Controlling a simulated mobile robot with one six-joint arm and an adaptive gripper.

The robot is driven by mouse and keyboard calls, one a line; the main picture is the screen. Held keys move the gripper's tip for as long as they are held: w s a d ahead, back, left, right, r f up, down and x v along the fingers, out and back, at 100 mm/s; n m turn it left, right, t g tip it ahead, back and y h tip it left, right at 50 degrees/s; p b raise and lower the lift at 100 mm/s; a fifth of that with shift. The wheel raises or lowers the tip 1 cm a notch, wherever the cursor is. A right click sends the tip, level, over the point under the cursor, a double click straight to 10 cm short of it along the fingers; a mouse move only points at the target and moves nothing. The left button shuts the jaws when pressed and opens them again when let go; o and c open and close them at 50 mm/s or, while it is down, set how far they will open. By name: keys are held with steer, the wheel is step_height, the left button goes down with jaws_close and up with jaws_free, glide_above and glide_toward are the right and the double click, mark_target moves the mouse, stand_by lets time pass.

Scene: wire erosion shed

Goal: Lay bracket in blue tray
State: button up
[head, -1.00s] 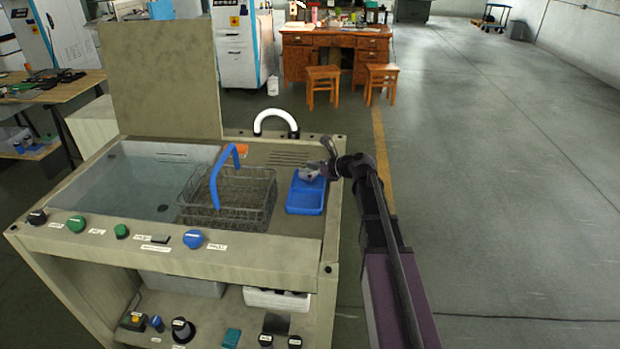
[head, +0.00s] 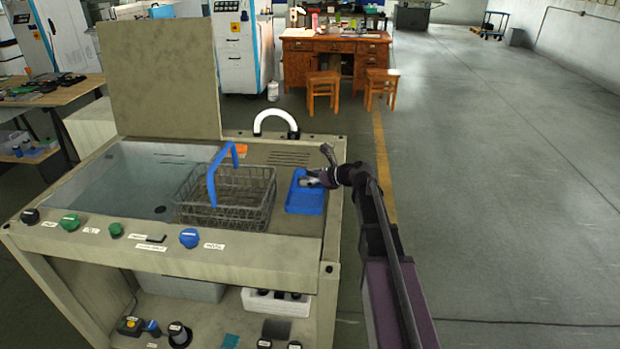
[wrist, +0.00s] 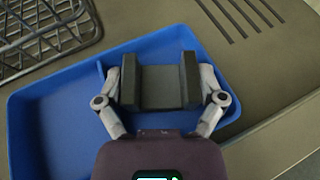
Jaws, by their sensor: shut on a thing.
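The bracket (wrist: 160,86) is a dark grey U-shaped piece in the wrist view. My gripper (wrist: 160,88) is shut on it, one finger on each side. The blue tray (wrist: 50,130) lies under the bracket in the wrist view, with a divider between its two compartments; the bracket is over the right-hand one in that view. I cannot tell whether the bracket touches the tray floor. In the head view the tray (head: 304,207) sits on the right of the machine top and my gripper (head: 310,180) is over it. The bracket is too small to make out there.
A wire basket (head: 240,208) with a blue handle stands just left of the tray. A water-filled tank (head: 130,185) is further left. A white curved pipe (head: 275,115) rises behind. Slots (wrist: 228,15) are cut in the worktop near the tray.

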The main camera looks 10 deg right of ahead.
steer(key=shift+s+f+b, duration=0.4)
steer(key=shift+s+b, duration=0.05)
steer(key=shift+b, duration=0.1)
steer(key=o, duration=1)
steer(key=shift+a, duration=0.1)
steer(key=shift+s, duration=0.15)
steer(key=shift+s+f, duration=0.1)
steer(key=shift+r, duration=0.25)
steer(key=shift+r+p, duration=0.15)
steer(key=shift+p, duration=0.35)
steer(key=shift+d+r+p, duration=0.2)
steer(key=shift+p, duration=0.1)
steer(key=p+v, duration=0.1)
steer(key=v, duration=0.2)
steer(key=p+v, duration=0.1)
steer(key=v, duration=0.2)
steer(key=p+v, duration=0.2)
steer(key=v, duration=0.1)
steer(key=shift+w+d+r, duration=0.25)
steer(key=shift+w+r, duration=0.05)
steer(key=shift+w, duration=0.05)
steer(key=shift+v, duration=0.95)
